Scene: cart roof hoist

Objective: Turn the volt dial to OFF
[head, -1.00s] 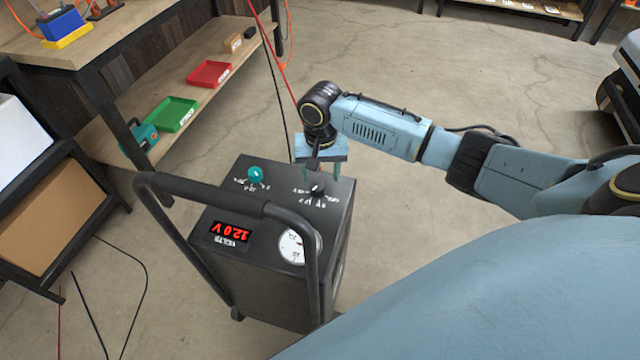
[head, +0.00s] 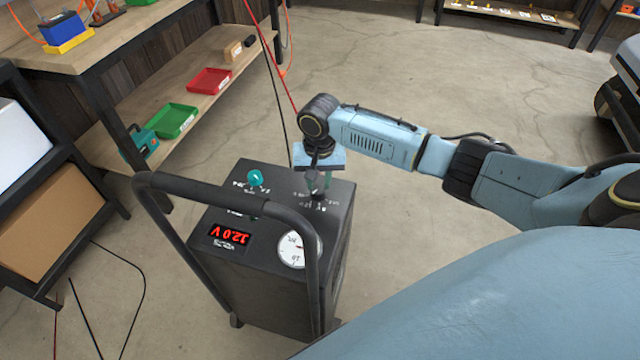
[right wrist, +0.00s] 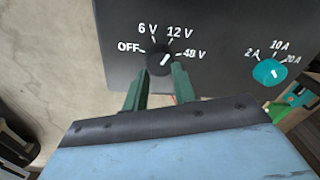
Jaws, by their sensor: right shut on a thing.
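The volt dial (right wrist: 159,60) is a black knob on top of a dark charger cart (head: 262,290). Labels OFF, 6 V, 12 V and 48 V fan around it. Its white pointer mark leans to the upper right in the right wrist view, nearest the 12 V and 48 V side. My right gripper (head: 319,188) is lowered onto the panel; in the right wrist view its green fingers (right wrist: 160,76) are shut on the dial. In the head view the fingers largely hide the dial. The red display (head: 230,235) reads 12.0 V. My left gripper is not in view.
A teal amp dial (head: 255,178) stands beside the volt dial; it also shows in the right wrist view (right wrist: 269,72). A round white gauge (head: 297,249) and a black tubular handle (head: 200,190) are nearer. A workbench with trays stands back left.

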